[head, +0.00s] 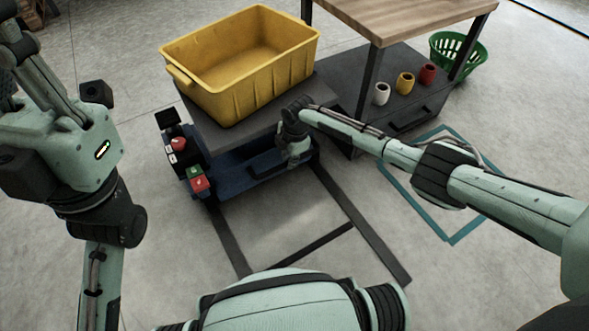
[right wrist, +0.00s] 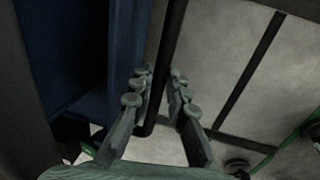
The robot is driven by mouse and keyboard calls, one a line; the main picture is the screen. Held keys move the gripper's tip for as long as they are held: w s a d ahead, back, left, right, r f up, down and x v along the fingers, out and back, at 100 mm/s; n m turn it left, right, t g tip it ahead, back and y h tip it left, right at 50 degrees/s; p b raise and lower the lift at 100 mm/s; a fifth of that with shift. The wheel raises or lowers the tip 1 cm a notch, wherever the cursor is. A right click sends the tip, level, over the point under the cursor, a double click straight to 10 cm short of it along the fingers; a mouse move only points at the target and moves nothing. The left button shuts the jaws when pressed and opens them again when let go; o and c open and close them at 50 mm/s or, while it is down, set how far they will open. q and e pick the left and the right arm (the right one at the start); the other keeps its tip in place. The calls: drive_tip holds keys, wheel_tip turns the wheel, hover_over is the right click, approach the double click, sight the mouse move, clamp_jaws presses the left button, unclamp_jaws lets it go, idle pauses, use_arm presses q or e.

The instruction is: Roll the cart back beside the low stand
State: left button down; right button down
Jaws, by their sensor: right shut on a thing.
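The cart (head: 235,165) has a dark blue body and a grey top. It stands at the centre of the head view, with its right end close to a low dark grey stand (head: 335,95). My right gripper (head: 283,165) is at the cart's near side, shut on the cart's dark handle bar (head: 262,173). In the right wrist view, the bar (right wrist: 172,45) runs between the two fingers of the gripper (right wrist: 159,73), beside the blue cart body (right wrist: 125,60). My left arm shows at the left, but its gripper is not in view.
A yellow bin (head: 240,85) sits on the cart. White, yellow and red cups (head: 405,84) stand on the low stand, under a wooden tabletop (head: 400,15). A green basket (head: 458,55) is behind. Black (head: 370,240) and teal (head: 450,238) outlines mark clear floor.

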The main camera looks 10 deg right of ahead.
drive_tip(key=shift+w+a, duration=0.1)
drive_tip(key=shift+w, duration=0.2)
drive_tip(key=shift+w+r, duration=0.15)
drive_tip(key=shift+w, duration=0.05)
drive_tip(key=c, duration=1.5)
unclamp_jaws()
drive_tip(key=shift+a, duration=0.1)
drive_tip(key=r, duration=0.4)
drive_tip(key=s+r, duration=0.1)
drive_tip(key=r, duration=0.2)
drive_tip(key=s+r, duration=0.1)
drive_tip(key=r, duration=0.3)
drive_tip(key=shift+s+d+r, duration=0.1)
drive_tip(key=shift+d+r, duration=0.2)
drive_tip(key=shift+d, duration=0.1)
